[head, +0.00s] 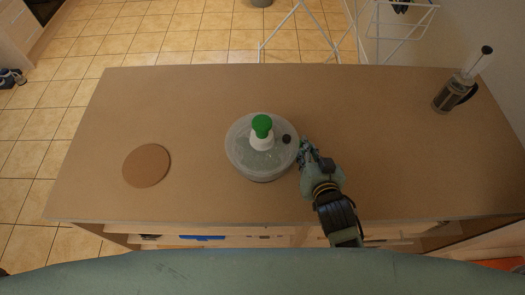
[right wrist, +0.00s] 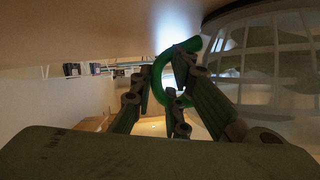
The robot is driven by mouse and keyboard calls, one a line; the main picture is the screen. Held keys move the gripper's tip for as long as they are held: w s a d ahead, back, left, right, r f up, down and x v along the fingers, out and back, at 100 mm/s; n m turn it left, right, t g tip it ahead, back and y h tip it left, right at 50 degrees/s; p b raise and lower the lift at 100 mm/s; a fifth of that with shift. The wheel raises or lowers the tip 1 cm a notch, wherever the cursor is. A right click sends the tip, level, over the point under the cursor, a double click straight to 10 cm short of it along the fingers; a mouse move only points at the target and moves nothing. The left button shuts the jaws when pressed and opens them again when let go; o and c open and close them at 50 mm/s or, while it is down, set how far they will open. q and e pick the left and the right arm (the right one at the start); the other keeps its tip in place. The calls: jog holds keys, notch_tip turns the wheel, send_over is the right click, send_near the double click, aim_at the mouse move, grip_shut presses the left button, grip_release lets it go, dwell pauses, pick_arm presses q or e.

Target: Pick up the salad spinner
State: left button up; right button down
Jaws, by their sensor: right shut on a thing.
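The salad spinner (head: 255,160) stands upright near the middle of the brown countertop. It has a clear round bowl and lid, a green knob on a white base, and a small dark button at the lid's right side. My right gripper (head: 304,156) is at the right side of the bowl, shut on its edge. In the right wrist view the salad spinner (right wrist: 275,45) shows at the upper right as a pale gridded wall. My right gripper's fingers (right wrist: 178,95) close around a curved green piece there; the exact contact is partly hidden. My left gripper is not in view.
A round brown mat (head: 146,165) lies on the countertop (head: 370,110) to the left. A dark press-like container with a clear top (head: 453,94) is at the right back. A white rack (head: 350,30) stands behind the counter. The countertop between these is clear.

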jog(key=shift+w+r, duration=0.1)
jog(key=shift+r, duration=0.1)
dwell(0.3)
jog(key=shift+r+b, duration=0.3)
jog(key=shift+r, duration=0.9)
jog(key=s+d+r+b, duration=0.2)
jog(key=s+d+r, duration=0.6)
jog(key=shift+s+r, duration=0.25)
jog(key=shift+r, duration=0.05)
jog(key=shift+w+f, duration=0.1)
jog(key=shift+f, duration=0.05)
